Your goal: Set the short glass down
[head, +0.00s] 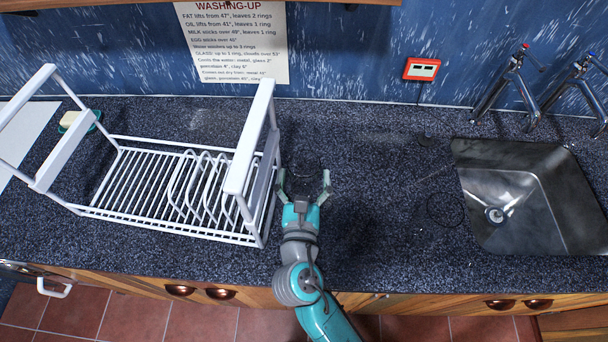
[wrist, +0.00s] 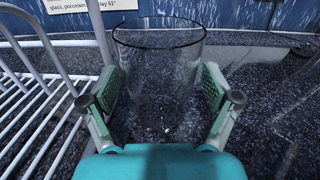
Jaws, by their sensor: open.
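A clear glass with a dark rim (wrist: 160,40) stands upright between my fingers in the wrist view, its base appearing to rest on the counter. In the head view it is only a faint outline (head: 305,166). My gripper (head: 304,186) is open around it, low over the dark speckled counter (head: 365,215), just right of the dish rack. In the wrist view the green finger pads of my gripper (wrist: 161,92) flank the glass; I cannot tell whether either touches it. I cannot tell the glass's height.
The white dish rack (head: 160,226) stands close on the left, its upright end near my gripper. A faint round, clear outline (head: 445,210) shows on the counter left of the steel sink (head: 535,195). A red-framed socket (head: 421,69) is on the wall. Counter right of my gripper looks mostly clear.

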